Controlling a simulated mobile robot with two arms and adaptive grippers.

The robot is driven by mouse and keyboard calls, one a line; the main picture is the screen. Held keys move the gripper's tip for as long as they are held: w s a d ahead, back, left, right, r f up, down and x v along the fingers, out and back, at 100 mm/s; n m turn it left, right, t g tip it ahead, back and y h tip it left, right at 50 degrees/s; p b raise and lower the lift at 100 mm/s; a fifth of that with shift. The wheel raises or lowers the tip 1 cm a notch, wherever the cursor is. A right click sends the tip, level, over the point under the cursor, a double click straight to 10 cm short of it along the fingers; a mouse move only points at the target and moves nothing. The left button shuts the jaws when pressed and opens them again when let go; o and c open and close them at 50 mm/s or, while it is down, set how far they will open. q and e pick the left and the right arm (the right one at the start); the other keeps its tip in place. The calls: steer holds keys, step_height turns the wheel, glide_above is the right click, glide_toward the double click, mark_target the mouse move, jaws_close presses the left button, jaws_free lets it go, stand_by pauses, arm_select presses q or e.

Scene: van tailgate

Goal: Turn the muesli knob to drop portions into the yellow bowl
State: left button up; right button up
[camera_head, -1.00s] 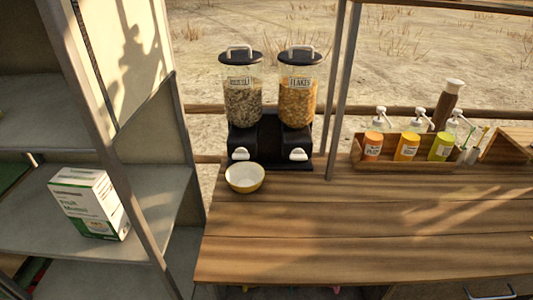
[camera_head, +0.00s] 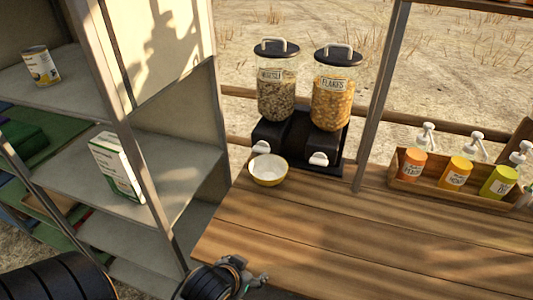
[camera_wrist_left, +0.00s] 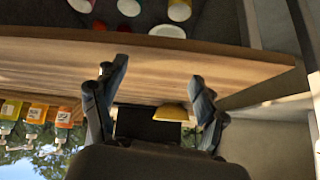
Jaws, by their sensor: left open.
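The muesli dispenser (camera_head: 277,98) stands at the back of the wooden counter, left of the flakes dispenser (camera_head: 331,105). Its white muesli knob (camera_head: 261,147) is on the front of the black base. The yellow bowl (camera_head: 268,171), pale inside, sits upright below that knob and looks empty. It also shows in the left wrist view (camera_wrist_left: 172,112). My left gripper (camera_head: 256,279) is at the counter's near left edge, well short of the bowl. In the left wrist view its two fingers (camera_wrist_left: 160,72) are spread with nothing between them. My right gripper is not in view.
A shelf unit with a white and green box (camera_head: 117,167) and a can (camera_head: 41,66) stands at the left. A metal post (camera_head: 381,98) rises right of the dispensers. A wooden caddy (camera_head: 440,195) holds bottles. The counter front (camera_head: 350,235) is clear.

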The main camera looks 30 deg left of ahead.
arm_select(q)
steer(key=w+a+r+n+t+y, duration=0.2)
steer(key=w+a+r+t, duration=0.3)
steer(key=w+a+r, duration=0.15)
steer(key=t+y, duration=0.1)
steer(key=t, duration=0.4)
glide_toward(260, 151)
steer(key=shift+n, duration=0.3)
steer(key=p+x, duration=0.3)
steer(key=x, duration=0.5)
steer(key=shift+w+a, duration=0.15)
steer(key=shift+w, duration=0.2)
steer(key=c, duration=1.2)
